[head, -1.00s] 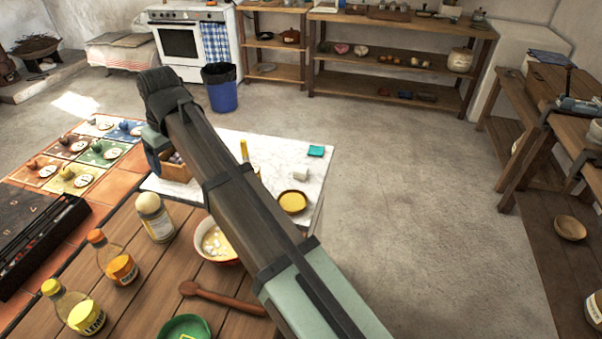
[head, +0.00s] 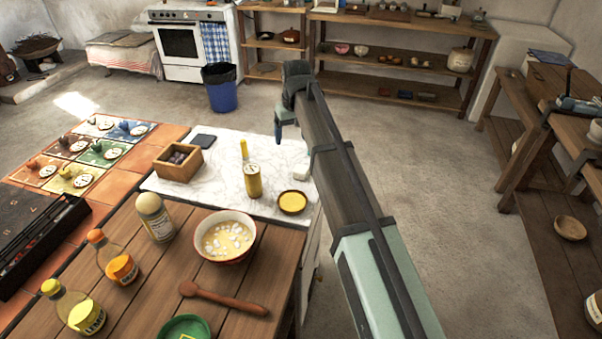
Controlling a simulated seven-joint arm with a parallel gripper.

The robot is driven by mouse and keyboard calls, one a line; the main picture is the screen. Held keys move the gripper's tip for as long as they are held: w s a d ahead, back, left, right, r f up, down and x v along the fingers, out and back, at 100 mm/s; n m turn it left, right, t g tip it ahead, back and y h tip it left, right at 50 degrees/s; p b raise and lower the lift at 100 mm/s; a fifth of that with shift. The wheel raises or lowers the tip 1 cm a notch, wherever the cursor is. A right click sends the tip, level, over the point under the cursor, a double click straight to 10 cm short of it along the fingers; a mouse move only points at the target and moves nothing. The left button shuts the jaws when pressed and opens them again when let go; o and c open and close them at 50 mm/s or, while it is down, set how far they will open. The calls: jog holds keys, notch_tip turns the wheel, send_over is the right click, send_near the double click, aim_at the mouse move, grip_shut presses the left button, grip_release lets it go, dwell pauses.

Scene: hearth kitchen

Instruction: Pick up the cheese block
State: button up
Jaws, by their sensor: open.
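A small pale block (head: 301,172), which looks like the cheese block, lies on the white marble top (head: 215,199) near its right side. My arm hides part of it. My gripper (head: 279,138) hangs above the far right part of the marble top, up and to the left of the block in the picture. It is open and apart from the block. Its fingertips are small in the head view, and nothing shows between them.
In front are a soup bowl (head: 224,238), a wooden spoon (head: 224,298) and several bottles. Open floor lies to the right.

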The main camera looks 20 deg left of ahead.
aim_at(301, 168)
jog(key=f+m, duration=0.5)
jog(key=m, duration=0.3)
jog(key=w+d+f+m, duration=0.1)
jog(key=f+m, duration=0.4)
jog(key=m, duration=0.4)
jog(key=w+d+f+m+g+h, duration=0.1)
jog(key=f+m, duration=0.4)
jog(key=m, duration=0.4)
jog(key=shift+d+f, duration=0.1)
jog(key=shift+d, duration=0.05)
jog(key=shift+c, duration=0.3)
jog(key=c, duration=1)
